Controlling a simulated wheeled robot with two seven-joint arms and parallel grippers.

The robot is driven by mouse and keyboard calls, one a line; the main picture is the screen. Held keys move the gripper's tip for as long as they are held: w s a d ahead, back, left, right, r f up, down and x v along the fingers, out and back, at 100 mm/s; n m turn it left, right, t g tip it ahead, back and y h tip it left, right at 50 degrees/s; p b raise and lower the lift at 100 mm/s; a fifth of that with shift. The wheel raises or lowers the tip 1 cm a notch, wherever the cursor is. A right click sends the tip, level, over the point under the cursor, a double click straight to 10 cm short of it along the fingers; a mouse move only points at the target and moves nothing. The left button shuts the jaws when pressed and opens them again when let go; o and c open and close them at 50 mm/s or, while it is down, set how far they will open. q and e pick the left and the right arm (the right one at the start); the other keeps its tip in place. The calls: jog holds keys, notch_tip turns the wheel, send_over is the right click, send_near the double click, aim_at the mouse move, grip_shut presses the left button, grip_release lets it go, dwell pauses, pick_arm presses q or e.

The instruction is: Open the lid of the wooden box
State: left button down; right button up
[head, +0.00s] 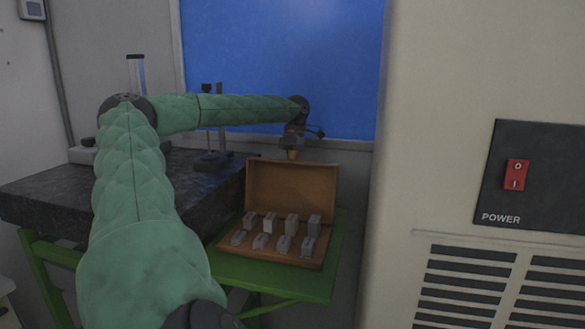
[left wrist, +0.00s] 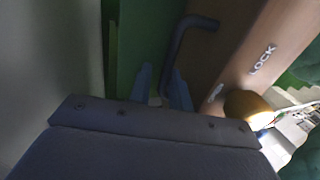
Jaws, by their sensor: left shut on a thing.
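The wooden box (head: 277,250) sits on a green stand with its lid (head: 291,188) standing upright, open. Several grey metal blocks (head: 292,224) sit in rows inside. My left gripper (head: 293,140) is at the lid's top edge; its fingertips are unclear in the head view. In the left wrist view, my gripper (left wrist: 162,92) is shut on a dark bent handle (left wrist: 178,55) beside the wooden lid (left wrist: 232,62), which carries the word LOCK. A yellow knob (left wrist: 247,108) shows near the lid's edge. The right gripper is not in view.
A dark stone table (head: 60,190) with measuring stands is at the left. The green stand (head: 325,270) holds the box. A large beige cabinet (head: 430,150) with a red power switch closes off the right side. A blue panel (head: 280,50) is behind.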

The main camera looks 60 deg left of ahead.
pick_arm(q)
jog(key=shift+w+a+f, duration=0.1)
jog(key=shift+a+f, duration=0.05)
jog(key=shift+f, duration=0.3)
jog(key=c, duration=1.6)
grip_release()
jog(key=shift+o, duration=0.7)
jog(key=shift+w+a+f, duration=0.35)
jog(key=shift+w+f, duration=0.05)
jog(key=shift+f, duration=0.15)
jog(key=shift+s+d+r, duration=0.15)
jog(key=shift+s+r, duration=0.05)
jog(key=shift+r, duration=0.1)
jog(key=shift+c, duration=0.2)
jog(key=shift+w, duration=0.1)
jog(key=shift+r, duration=0.25)
jog(key=v, duration=0.7)
jog(key=shift+r, duration=0.2)
